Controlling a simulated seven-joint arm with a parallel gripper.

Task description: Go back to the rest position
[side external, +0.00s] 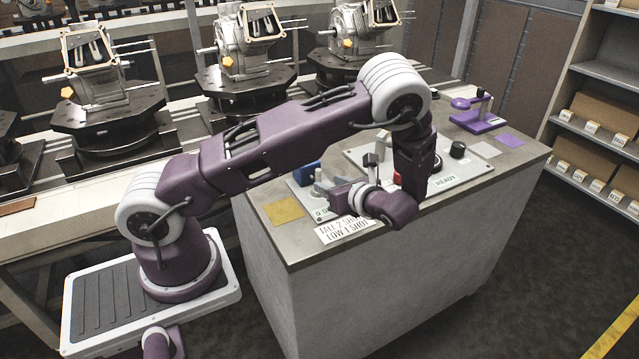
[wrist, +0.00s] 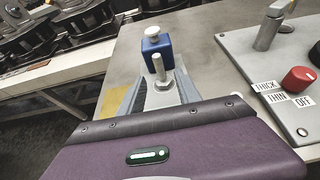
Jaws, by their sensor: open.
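My gripper (side external: 324,187) is low over the left part of the grey worktop (side external: 410,226), its fingers pointing left. In the wrist view my gripper (wrist: 158,88) has its two grey fingers apart. A metal post (wrist: 159,68) on a grey base shows between or just beyond them; I cannot tell whether they touch it. A blue block (wrist: 156,52) with a pale round knob on top stands just beyond the post. In the side view the blue block (side external: 304,174) is partly hidden by my arm and gripper.
A control panel (side external: 478,172) with a red knob (wrist: 298,79) and metal lever (wrist: 270,28) lies close to my gripper. A yellow pad (side external: 284,211) and white sign (side external: 346,229) lie near the front edge. A purple stand (side external: 478,112) is at the far end. A conveyor (side external: 190,150) carries several castings behind.

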